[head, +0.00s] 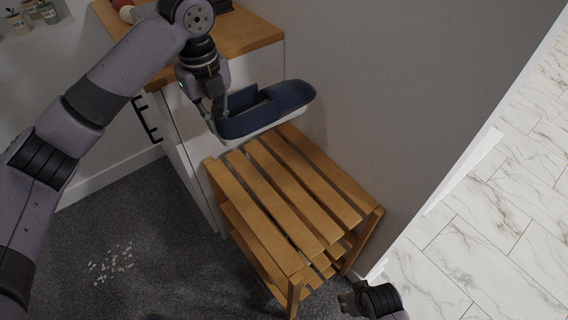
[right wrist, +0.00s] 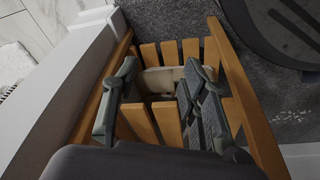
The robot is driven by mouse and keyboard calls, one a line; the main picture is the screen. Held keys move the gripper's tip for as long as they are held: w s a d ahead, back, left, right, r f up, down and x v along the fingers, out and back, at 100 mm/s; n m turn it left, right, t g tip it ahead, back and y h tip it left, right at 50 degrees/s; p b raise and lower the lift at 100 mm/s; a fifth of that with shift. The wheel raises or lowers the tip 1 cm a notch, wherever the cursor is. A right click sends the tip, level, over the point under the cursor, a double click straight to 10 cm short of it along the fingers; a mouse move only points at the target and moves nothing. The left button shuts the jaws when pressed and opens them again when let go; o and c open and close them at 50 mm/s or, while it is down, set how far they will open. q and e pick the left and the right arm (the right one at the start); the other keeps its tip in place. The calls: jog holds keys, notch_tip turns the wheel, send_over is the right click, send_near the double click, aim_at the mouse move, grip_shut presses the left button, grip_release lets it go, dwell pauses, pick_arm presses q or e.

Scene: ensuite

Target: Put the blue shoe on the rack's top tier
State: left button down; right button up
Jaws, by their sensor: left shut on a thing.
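The blue shoe (head: 283,103) has a dark blue upper and a pale sole. In the head view my left gripper (head: 218,117) is shut on its left end and holds it above the far end of the wooden rack (head: 290,200). The sole hides part of the rack's far edge, and I cannot tell whether they touch. The visible slats of the top tier are bare. My right gripper (head: 350,300) is by the rack's near right corner. In the right wrist view its fingers (right wrist: 160,68) are spread apart, with rack slats (right wrist: 190,48) beyond them.
A cabinet with a wooden top (head: 250,35) stands behind the rack. A grey wall (head: 390,90) runs along the rack's right side. Dark carpet (head: 160,225) lies open to the left, with pale flecks on it. A cream patch (right wrist: 165,80) shows between my right fingers; I cannot tell what it is.

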aim_at(220, 135)
pick_arm(q)
notch_tip(220, 135, down, 4)
jog(key=shift+w+f+b, duration=0.1)
jog(key=shift+f+b, duration=0.15)
jog(key=shift+b, duration=0.35)
notch_tip(220, 135, down, 11)
jog(key=shift+f+b, duration=0.1)
jog(key=shift+b, duration=1.1)
notch_tip(220, 135, down, 4)
jog(key=shift+r+b, duration=0.1)
jog(key=shift+b, duration=0.4)
pick_arm(e)
notch_tip(220, 135, up, 14)
jog(key=t, duration=0.1)
jog(key=shift+s+d+r, duration=0.2)
jog(key=shift+s, duration=0.1)
pick_arm(q)
jog(key=c, duration=2.2)
grip_release()
jog(key=shift+f, duration=0.2)
jog(key=o, duration=0.4)
